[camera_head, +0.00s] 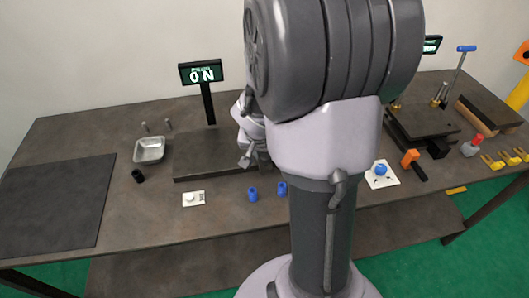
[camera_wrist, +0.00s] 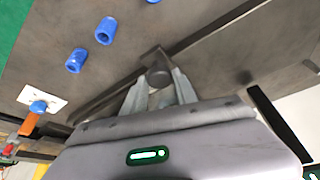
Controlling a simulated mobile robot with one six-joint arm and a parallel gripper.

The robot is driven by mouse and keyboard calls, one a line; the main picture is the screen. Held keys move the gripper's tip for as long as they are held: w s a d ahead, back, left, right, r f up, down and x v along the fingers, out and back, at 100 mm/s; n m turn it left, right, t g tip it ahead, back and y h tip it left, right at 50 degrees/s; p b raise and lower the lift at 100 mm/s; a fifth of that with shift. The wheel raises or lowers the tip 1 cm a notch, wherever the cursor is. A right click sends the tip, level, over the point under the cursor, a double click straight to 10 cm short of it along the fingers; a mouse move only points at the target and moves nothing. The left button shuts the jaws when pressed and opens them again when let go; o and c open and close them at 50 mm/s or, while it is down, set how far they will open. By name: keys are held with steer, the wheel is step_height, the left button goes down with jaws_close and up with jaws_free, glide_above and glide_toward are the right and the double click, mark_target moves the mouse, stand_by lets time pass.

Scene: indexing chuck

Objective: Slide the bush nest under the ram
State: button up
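My gripper (camera_wrist: 159,78) has its two fingers on either side of a dark round knob (camera_wrist: 158,77) in the wrist view. The knob is on a grey angular piece by the long edge of a dark slab (camera_wrist: 225,50). I cannot tell whether the fingers press on the knob. In the head view, my gripper is at the right end of the low dark slab (camera_head: 205,160), partly hidden by my arm. Two blue bushes (camera_head: 253,194) (camera_head: 282,188) stand in front of the slab; they also show in the wrist view (camera_wrist: 105,31) (camera_wrist: 76,61). I cannot make out the bush nest or the ram for certain.
A metal tray (camera_head: 149,143) and a black bush (camera_head: 138,176) are left of the slab. A display (camera_head: 201,73) stands behind it. A white card (camera_head: 193,199) lies in front. A fixture (camera_head: 425,125) and a blue-topped lever (camera_head: 466,49) are at the right. My arm hides the middle.

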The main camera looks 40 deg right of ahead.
jaws_close()
stand_by(1.1)
